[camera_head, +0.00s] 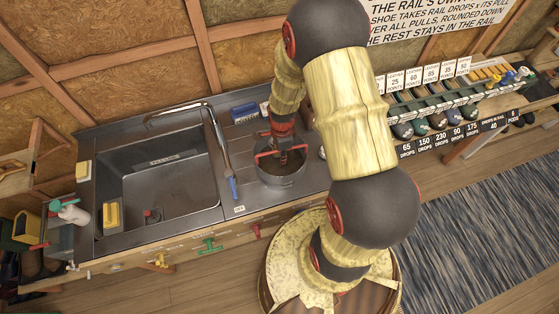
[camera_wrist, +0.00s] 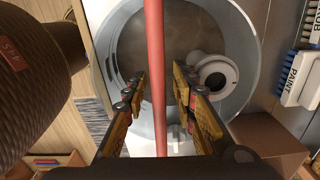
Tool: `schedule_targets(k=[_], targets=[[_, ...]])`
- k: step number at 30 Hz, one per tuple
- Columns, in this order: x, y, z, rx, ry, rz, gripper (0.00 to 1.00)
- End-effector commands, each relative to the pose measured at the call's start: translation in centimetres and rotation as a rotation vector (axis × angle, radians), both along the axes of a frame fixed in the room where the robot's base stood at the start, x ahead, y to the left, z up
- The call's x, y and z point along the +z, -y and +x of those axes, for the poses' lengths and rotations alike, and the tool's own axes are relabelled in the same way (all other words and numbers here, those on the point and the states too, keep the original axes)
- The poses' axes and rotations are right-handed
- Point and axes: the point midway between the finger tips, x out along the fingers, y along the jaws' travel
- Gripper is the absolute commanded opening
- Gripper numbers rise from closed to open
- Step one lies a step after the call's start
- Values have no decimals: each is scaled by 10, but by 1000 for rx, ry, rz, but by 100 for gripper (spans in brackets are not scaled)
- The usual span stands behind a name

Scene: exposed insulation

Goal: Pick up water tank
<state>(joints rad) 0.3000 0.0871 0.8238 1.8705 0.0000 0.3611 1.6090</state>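A round grey metal vessel, apparently the water tank (camera_head: 282,180), stands on the counter right of the sink. In the wrist view its wide grey rim (camera_wrist: 244,40) surrounds a dark inside. A straight red bar, seemingly its handle (camera_wrist: 156,45), crosses above the opening. My gripper (camera_head: 284,155) is over the vessel, pointing down. In the wrist view my gripper (camera_wrist: 161,82) is open, with the red bar between its two fingers. Narrow gaps show beside the bar, so the fingers do not look closed on it. My arm hides part of the counter behind.
The sink (camera_head: 165,185) lies left of the vessel, with a tall faucet and a blue-handled brush (camera_head: 230,175) between. A white cylindrical part (camera_wrist: 214,74) shows inside the vessel. Labelled brushes (camera_wrist: 300,78) lie to its right in the wrist view.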

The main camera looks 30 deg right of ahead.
Motion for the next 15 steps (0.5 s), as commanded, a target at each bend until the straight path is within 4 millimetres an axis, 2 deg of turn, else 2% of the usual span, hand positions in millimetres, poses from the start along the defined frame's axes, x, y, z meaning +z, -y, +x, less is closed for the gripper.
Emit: schedule_targets(k=[8,15], targets=[[-3,0,0,1,1,0,27],[-3,0,0,1,1,0,14]])
